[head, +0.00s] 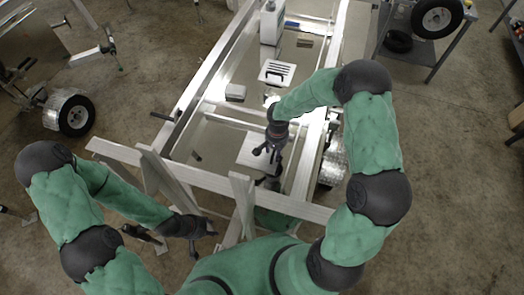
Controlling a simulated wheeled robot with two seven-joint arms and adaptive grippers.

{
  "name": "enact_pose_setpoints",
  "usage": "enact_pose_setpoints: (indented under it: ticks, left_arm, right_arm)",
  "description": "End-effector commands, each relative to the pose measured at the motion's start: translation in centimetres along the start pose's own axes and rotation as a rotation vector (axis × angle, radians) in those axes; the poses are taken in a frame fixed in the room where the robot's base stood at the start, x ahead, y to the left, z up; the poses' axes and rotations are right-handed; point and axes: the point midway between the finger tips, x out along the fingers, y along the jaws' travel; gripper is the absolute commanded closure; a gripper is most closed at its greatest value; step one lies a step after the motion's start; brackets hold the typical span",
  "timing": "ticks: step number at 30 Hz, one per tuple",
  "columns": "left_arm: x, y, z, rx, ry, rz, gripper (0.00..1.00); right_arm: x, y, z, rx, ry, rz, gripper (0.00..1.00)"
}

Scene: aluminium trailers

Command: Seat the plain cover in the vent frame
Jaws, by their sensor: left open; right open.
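A slotted white panel (277,73) with dark bars lies towards the far end of the trailer bed; I cannot tell whether it is the vent frame or another cover. A plain pale plate (252,147), possibly the plain cover, lies nearer on the bed, partly hidden by my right gripper. My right gripper (269,155) is open above or beside the plate's right part, and I cannot tell whether it touches it. My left gripper (204,242) is open and empty, low at the trailer's near left end, away from the plate.
A dark cart (425,45) with wheels is at the upper right.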

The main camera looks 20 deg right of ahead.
Motion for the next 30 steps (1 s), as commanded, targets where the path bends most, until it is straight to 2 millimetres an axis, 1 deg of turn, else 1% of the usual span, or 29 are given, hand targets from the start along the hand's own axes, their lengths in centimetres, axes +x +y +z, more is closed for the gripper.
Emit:
enact_pose_setpoints:
  ticks: [1,2,3,5,6,7,16,20,23,30]
  left_arm:
    - [0.0,0.0,0.0,0.0,0.0,0.0,0.55]
    - [0.0,0.0,0.0,0.0,0.0,0.0,0.55]
    - [0.0,0.0,0.0,0.0,0.0,0.0,0.55]
    - [0.0,0.0,0.0,0.0,0.0,0.0,0.55]
    - [0.0,0.0,0.0,0.0,0.0,0.0,0.55]
    - [0.0,0.0,0.0,0.0,0.0,0.0,0.55]
    - [0.0,0.0,0.0,0.0,0.0,0.0,0.55]
    - [0.1,-0.1,0.0,0.0,0.0,0.0,0.55]
    - [0.4,-0.1,0.0,0.0,0.0,0.0,0.55]
    - [1.0,-0.3,0.0,0.0,0.0,0.0,0.55]
  right_arm:
    - [0.0,0.0,0.0,0.0,0.0,0.0,0.53]
    - [0.0,0.0,0.0,0.0,0.0,0.0,0.58]
    - [0.0,0.0,0.0,0.0,0.0,0.0,0.7]
    - [0.0,0.0,0.0,0.0,0.0,0.0,0.87]
    - [0.0,0.0,0.0,0.0,0.0,0.0,0.98]
    - [0.0,0.0,0.0,0.0,0.0,0.0,1.0]
    - [-0.1,0.0,0.0,0.0,0.001,-0.001,1.0]
    - [-0.8,-0.1,-0.1,0.001,0.004,-0.002,1.0]
    - [-2.2,-0.1,-0.1,0.001,0.005,-0.002,1.0]
    - [-6.8,-0.1,-0.1,0.001,0.005,-0.003,1.0]
